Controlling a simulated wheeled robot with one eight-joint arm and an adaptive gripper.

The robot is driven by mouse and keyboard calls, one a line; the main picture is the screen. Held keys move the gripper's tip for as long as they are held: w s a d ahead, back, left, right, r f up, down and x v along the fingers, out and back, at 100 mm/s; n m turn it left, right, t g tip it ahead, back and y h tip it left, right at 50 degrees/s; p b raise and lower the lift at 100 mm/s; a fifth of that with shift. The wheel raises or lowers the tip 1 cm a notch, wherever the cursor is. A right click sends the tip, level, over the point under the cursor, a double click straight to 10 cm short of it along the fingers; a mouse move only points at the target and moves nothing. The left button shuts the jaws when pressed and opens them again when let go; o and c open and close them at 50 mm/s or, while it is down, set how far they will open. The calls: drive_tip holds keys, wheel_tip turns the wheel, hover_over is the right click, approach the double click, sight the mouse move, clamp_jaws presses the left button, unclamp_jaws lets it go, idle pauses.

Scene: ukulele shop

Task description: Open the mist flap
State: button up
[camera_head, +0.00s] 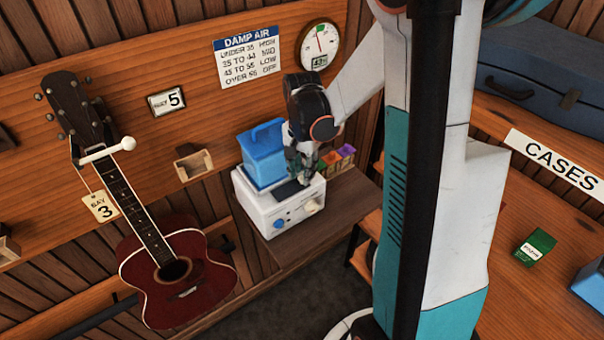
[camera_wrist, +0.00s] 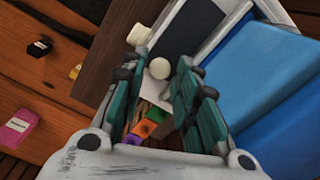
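The humidifier (camera_head: 272,222) is a white box with a blue water tank (camera_head: 263,155) on top, standing on a small wooden stand. The mist flap appears to be the dark flat panel (camera_head: 289,190) on its top; it lies flat and also shows in the wrist view (camera_wrist: 195,25). A round cream knob (camera_wrist: 160,68) sits near the panel's edge, between my fingertips in the picture. My gripper (camera_head: 303,178) is just above the box top, pointing down. In the wrist view its teal fingers (camera_wrist: 159,75) are apart; I cannot tell whether they touch the knob.
Small coloured packets (camera_head: 338,157) stand close behind my gripper. A red guitar (camera_head: 180,285) hangs left. A "DAMP AIR" sign (camera_head: 247,57) and round gauge (camera_head: 319,45) are on the wall.

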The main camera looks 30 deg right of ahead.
drive_tip(key=shift+f, duration=0.55)
clamp_jaws()
